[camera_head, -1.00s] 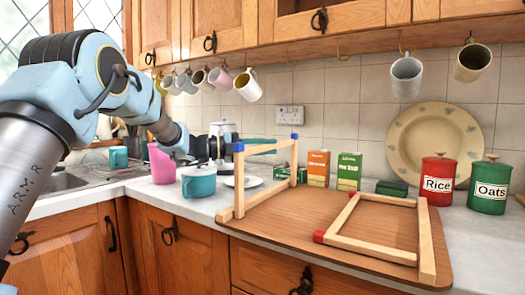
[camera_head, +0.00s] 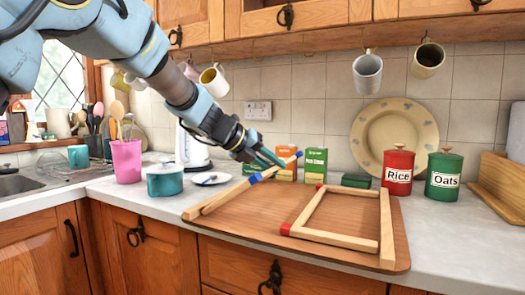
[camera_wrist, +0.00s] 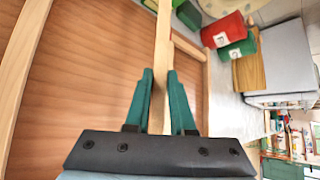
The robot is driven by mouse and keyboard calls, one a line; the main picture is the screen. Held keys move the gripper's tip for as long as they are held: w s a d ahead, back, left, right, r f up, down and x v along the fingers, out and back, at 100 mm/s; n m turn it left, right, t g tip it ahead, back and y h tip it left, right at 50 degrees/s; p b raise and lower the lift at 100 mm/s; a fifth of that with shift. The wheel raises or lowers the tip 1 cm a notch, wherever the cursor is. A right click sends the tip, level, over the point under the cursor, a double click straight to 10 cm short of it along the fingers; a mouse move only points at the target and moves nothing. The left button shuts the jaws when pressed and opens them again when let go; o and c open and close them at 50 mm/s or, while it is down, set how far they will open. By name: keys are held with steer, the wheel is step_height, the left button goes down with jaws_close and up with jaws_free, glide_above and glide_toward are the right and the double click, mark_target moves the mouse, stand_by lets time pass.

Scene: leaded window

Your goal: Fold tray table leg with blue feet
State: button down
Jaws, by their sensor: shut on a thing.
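The tray table's brown board (camera_head: 232,225) lies underside up on the counter. Its leg frame with blue feet (camera_head: 222,198) is tilted low over the board, its blue-tipped end raised at the right. One blue foot (camera_head: 255,178) is nearer, and the other (camera_head: 299,154) is farther back. My gripper (camera_head: 272,160) is at the raised end, its teal fingers shut on the wooden bar between the feet. In the wrist view a pale bar (camera_wrist: 161,95) runs between the fingers. The other leg frame, with red feet (camera_head: 286,229), lies flat on the board.
Green and orange cartons (camera_head: 314,165) stand close behind the board. The Rice canister (camera_head: 398,170) and Oats canister (camera_head: 443,177) stand at the right. A teal pot (camera_head: 165,181) and pink cup (camera_head: 126,162) stand at the left. Mugs (camera_head: 367,75) hang above.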

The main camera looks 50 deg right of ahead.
mark_target(266, 174)
steer(key=s+f+t, duration=0.1)
steer(key=s+f+m+t+y+p, duration=0.1)
steer(key=f, duration=0.1)
steer(key=s+f+m+t+p, duration=0.1)
steer(key=f, duration=0.1)
steer(key=shift+d+f, duration=0.15)
steer(key=shift+d, duration=0.25)
steer(key=shift+f, duration=0.5)
steer(key=shift+s+f, duration=0.15)
steer(key=shift+f, duration=0.25)
steer(key=c, duration=0.8)
jaws_free()
steer(key=shift+o, duration=0.2)
steer(key=p+v, duration=0.2)
steer(key=v, duration=0.8)
steer(key=shift+s+a+r, duration=0.1)
steer(key=shift+a+r, duration=0.05)
steer(key=shift+r, duration=0.25)
